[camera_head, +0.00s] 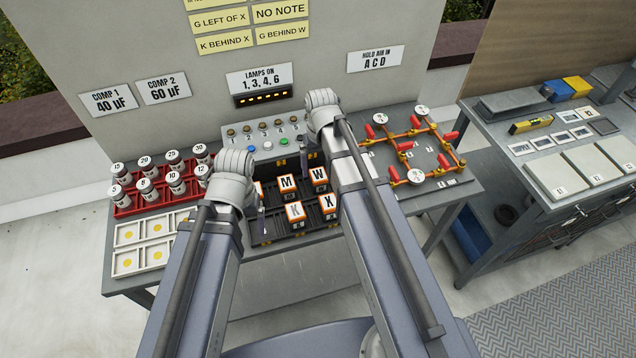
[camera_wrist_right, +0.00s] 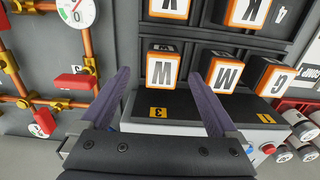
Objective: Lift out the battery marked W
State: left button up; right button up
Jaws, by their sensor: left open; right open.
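The battery marked W (camera_head: 319,175) is an orange and white block. It stands in the back row of the dark battery rack (camera_head: 273,240), right of the battery marked M (camera_head: 288,184). In the right wrist view, W (camera_wrist_right: 162,67) appears upside down between the fingertips of my right gripper (camera_wrist_right: 158,80). That gripper is open and empty, at the rack's back side; I cannot tell its height over W. My left gripper (camera_head: 261,222) is open at the rack's left side, partly hidden by its own wrist.
Batteries K (camera_head: 295,212) and X (camera_head: 329,205) stand in front; G (camera_wrist_right: 270,76) is beside M. A lamp and button box (camera_head: 265,147) stands behind. Red racks of capacitors (camera_head: 150,205) are left, copper pipes with red valve handles (camera_head: 405,147) right.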

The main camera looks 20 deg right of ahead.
aim_at(318, 174)
pick_arm(q)
jog(key=shift+f+b, duration=2.65)
pick_arm(e)
jog(key=shift+w+a+f, duration=0.1)
jog(key=shift+w+f, duration=0.05)
jog(key=shift+f, duration=1.15)
jog(key=shift+w+a+f, duration=0.1)
jog(key=shift+w+f, duration=0.05)
jog(key=shift+f, duration=1.15)
pick_arm(q)
jog(key=shift+r, duration=0.1)
pick_arm(e)
grip_shut()
